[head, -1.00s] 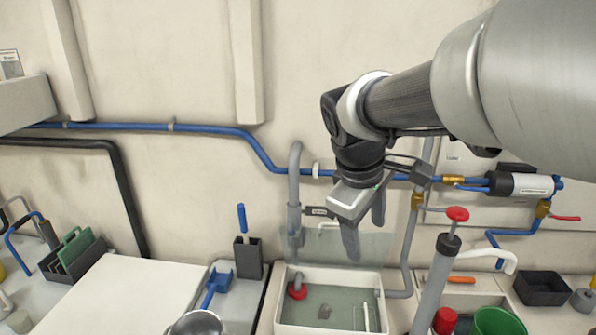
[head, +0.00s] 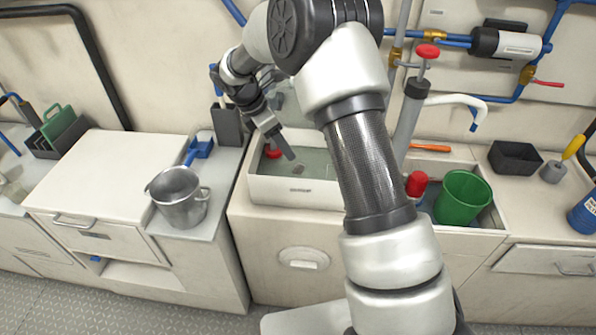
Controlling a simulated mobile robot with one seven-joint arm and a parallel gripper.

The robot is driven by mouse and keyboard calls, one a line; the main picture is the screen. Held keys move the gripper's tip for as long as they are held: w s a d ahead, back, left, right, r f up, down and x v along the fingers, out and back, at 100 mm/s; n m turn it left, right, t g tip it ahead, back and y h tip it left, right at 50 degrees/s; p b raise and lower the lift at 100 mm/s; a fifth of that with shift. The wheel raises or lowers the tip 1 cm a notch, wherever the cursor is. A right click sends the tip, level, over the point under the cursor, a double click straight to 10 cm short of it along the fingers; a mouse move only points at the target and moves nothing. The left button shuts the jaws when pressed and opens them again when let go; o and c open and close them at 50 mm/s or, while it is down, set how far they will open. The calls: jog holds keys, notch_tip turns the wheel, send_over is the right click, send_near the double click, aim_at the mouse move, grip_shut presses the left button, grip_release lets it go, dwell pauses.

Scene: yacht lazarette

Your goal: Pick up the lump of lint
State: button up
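A small grey-brown lump (head: 298,169), which looks like the lint, lies in the white basin (head: 290,190) with a greenish inside. My arm crosses in front of the basin's right part and hides it. My gripper (head: 288,153) points down into the basin, its tip just up and left of the lump. A gap between tip and lump is hard to judge. The fingers overlap from this side, so their opening does not show.
A red fitting (head: 272,153) sits at the basin's left, close to my gripper. A metal pot (head: 178,198) stands on the left counter beside a blue-handled scoop (head: 198,150). A grey pump with a red knob (head: 428,51) and a green bucket (head: 462,197) stand right of the basin.

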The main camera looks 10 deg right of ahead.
aim_at(297, 168)
jog(key=b+x, duration=0.1)
jog(key=x, duration=1)
jog(key=shift+s+f, duration=0.15)
jog(key=shift+f, duration=0.05)
jog(key=shift+a, duration=0.1)
jog(key=c, duration=1.1)
